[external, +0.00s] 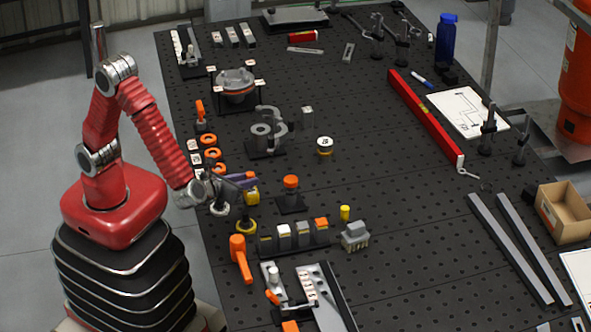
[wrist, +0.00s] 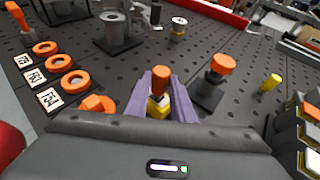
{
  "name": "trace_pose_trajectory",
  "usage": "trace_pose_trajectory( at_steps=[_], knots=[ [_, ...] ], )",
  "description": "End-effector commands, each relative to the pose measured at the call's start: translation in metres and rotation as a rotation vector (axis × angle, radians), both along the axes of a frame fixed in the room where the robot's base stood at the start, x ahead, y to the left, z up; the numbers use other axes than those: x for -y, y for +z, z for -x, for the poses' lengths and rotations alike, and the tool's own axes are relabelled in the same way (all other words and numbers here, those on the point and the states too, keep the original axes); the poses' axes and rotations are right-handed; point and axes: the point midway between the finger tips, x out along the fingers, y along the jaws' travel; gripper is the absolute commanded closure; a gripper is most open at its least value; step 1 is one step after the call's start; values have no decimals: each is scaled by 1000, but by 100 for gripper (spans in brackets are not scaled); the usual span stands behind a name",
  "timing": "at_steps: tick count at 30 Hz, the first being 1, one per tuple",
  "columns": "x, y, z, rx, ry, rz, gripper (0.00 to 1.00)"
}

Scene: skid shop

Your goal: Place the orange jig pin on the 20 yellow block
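The orange jig pin (wrist: 160,75) stands between the two purple fingers of my gripper (wrist: 161,88), which press close on both sides of it. In the external view my gripper (external: 240,181) is at the left side of the bench, with a bit of orange showing over the fingers. A yellow piece (external: 251,196) shows just under the fingertips; I cannot tell whether it is joined to the pin. A short round block with a yellow band and a marked white top (external: 325,146) stands on the bench; its number is too small to read.
Another orange-topped piece (external: 290,182) stands on a dark base right of my gripper. A rack of coloured blocks (external: 293,237) and a small yellow cylinder (external: 345,212) are nearer the front. Orange rings (external: 211,153) lie to the left. The bench centre right is clear.

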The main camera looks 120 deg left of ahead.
Motion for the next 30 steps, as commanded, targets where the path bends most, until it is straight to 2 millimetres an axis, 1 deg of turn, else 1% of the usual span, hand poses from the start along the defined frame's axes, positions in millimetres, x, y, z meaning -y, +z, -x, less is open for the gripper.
trace_pose_trajectory(
  at_steps=[1,6,17,20,23,30],
  knots=[
    [0,0,0,0,0,0,74],
    [0,0,0,0,0,0,62],
    [1,3,0,1,-1,0,62],
    [8,6,0,2,-2,0,62],
    [19,10,2,3,-3,1,62],
    [54,24,8,1,-4,1,62]
  ],
)
